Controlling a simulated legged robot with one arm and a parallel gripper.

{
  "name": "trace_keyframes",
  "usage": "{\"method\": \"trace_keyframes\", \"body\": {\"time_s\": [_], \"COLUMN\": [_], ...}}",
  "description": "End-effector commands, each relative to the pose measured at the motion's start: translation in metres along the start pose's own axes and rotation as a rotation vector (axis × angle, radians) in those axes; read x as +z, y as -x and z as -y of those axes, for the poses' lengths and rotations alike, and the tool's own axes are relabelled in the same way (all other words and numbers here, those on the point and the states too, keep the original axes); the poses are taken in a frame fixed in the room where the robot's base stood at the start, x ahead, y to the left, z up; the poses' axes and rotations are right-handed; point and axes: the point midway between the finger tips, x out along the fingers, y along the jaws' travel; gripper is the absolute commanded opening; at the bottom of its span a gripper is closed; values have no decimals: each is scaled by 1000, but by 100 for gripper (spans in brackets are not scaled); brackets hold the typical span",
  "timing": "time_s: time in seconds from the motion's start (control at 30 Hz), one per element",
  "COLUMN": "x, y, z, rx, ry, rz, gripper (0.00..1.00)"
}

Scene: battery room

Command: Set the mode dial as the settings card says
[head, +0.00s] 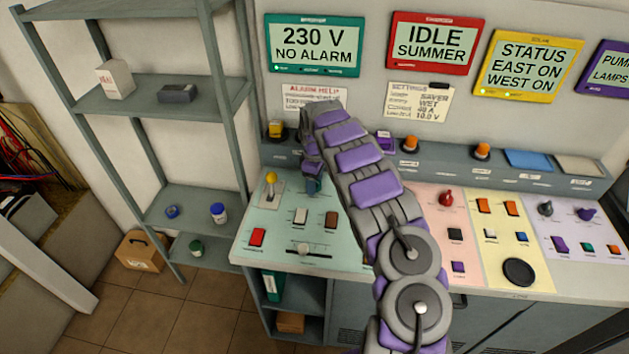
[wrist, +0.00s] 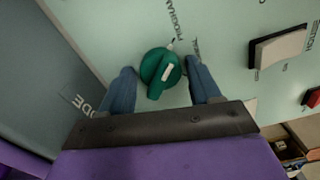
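The mode dial (wrist: 152,82) is a green knob with a white stripe, on a pale green panel in the wrist view. Panel words stand around it, partly cut off or too small to read surely; "ODE" shows at lower left. My gripper (wrist: 161,76) is open, with one blue finger on each side of the dial and small gaps showing. In the head view my gripper (head: 313,180) is over the pale green panel, and my arm hides part of it. The settings card (head: 418,103) on the wall seems to read "SAVER, WET, 40 A, 10.0 V"; the numbers are blurry.
A yellow-knobbed lever (head: 271,178), a red switch (head: 257,237) and a slider (head: 303,250) are on the same panel. A white rocker (wrist: 278,46) is right of the dial. Wall displays include a red one (head: 435,43) reading "IDLE SUMMER". A shelf rack (head: 150,97) stands left.

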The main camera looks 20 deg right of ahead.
Motion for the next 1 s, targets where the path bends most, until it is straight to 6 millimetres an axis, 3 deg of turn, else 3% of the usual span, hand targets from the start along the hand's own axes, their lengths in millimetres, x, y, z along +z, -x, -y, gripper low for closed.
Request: {"method": "trace_keyframes", "body": {"time_s": [0.47, 0.77, 1.0], "x": [0, -1, -1], "y": [0, 2, 3], "z": [-1, -1, 0], "rx": [1, 2, 0], "ry": [0, -42, -182], "rz": [0, -1, 0], "gripper": [18, 18, 18]}}
